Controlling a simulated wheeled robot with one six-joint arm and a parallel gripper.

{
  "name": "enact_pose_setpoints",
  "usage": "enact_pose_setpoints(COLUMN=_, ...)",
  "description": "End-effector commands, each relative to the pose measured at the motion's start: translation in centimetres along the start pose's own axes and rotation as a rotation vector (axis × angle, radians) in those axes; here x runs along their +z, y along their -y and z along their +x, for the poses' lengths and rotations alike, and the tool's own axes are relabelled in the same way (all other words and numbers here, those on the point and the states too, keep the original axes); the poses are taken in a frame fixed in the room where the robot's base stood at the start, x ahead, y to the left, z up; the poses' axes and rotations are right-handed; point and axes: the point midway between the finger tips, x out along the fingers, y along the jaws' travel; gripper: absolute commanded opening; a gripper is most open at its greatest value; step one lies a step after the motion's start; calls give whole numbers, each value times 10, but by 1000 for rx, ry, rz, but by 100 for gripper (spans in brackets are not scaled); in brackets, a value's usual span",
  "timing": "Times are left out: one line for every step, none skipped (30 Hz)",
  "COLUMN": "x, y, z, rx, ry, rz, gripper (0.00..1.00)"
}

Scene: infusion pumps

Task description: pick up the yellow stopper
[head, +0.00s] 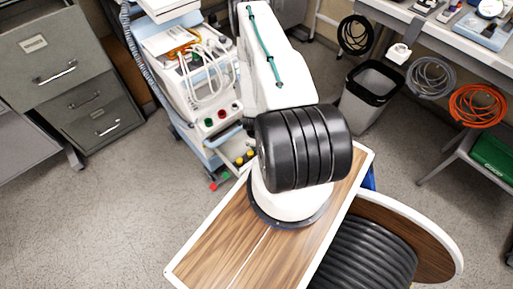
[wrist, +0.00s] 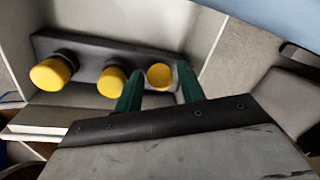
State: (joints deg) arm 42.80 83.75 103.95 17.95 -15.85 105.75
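Three yellow stoppers sit in a row on a dark strip in the wrist view: a left one (wrist: 50,73), a middle one (wrist: 112,80) and a right one (wrist: 160,76). My gripper (wrist: 160,69) has two green fingers, spread apart. The right stopper shows between the fingertips, with a narrow gap on each side; I cannot tell the depth between them. The left finger is close to the middle stopper. In the head view, small yellow stoppers (head: 239,161) show low on the medical cart beside my arm; my fingers are not clearly visible there.
The medical cart (head: 190,65) carries cables and has red and green knobs. Drawer cabinets (head: 60,70) stand at left. A black bin (head: 371,85) and a bench (head: 440,25) with hanging cable coils are at right. The floor at left is clear.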

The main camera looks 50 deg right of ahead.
Motion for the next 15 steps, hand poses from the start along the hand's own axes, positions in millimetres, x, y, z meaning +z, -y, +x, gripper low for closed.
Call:
enact_pose_setpoints(x=0, y=0, z=4, rx=1, ry=0, rz=0, gripper=39)
enact_pose_setpoints(x=0, y=0, z=5, rx=1, ry=0, rz=0, gripper=39)
enact_pose_setpoints(x=0, y=0, z=6, rx=1, ry=0, rz=0, gripper=39)
enact_pose_setpoints(x=0, y=0, z=6, rx=0, ry=0, rz=0, gripper=39)
enact_pose_setpoints(x=0, y=0, z=6, rx=0, ry=0, rz=0, gripper=39)
enact_pose_setpoints(x=0, y=0, z=6, rx=0, ry=0, rz=0, gripper=39)
enact_pose_setpoints(x=0, y=0, z=6, rx=0, ry=0, rz=0, gripper=39)
enact_pose_setpoints(x=0, y=0, z=6, rx=0, ry=0, rz=0, gripper=39)
enact_pose_setpoints(x=0, y=0, z=6, rx=1, ry=0, rz=0, gripper=36)
enact_pose_setpoints(x=0, y=0, z=6, rx=1, ry=0, rz=0, gripper=28)
enact_pose_setpoints(x=0, y=0, z=6, rx=1, ry=0, rz=0, gripper=20)
enact_pose_setpoints(x=0, y=0, z=6, rx=1, ry=0, rz=0, gripper=8)
enact_pose_setpoints(x=0, y=0, z=6, rx=1, ry=0, rz=0, gripper=0)
enact_pose_setpoints(x=0, y=0, z=6, rx=1, ry=0, rz=0, gripper=0)
enact_pose_setpoints(x=0, y=0, z=6, rx=0, ry=0, rz=0, gripper=0)
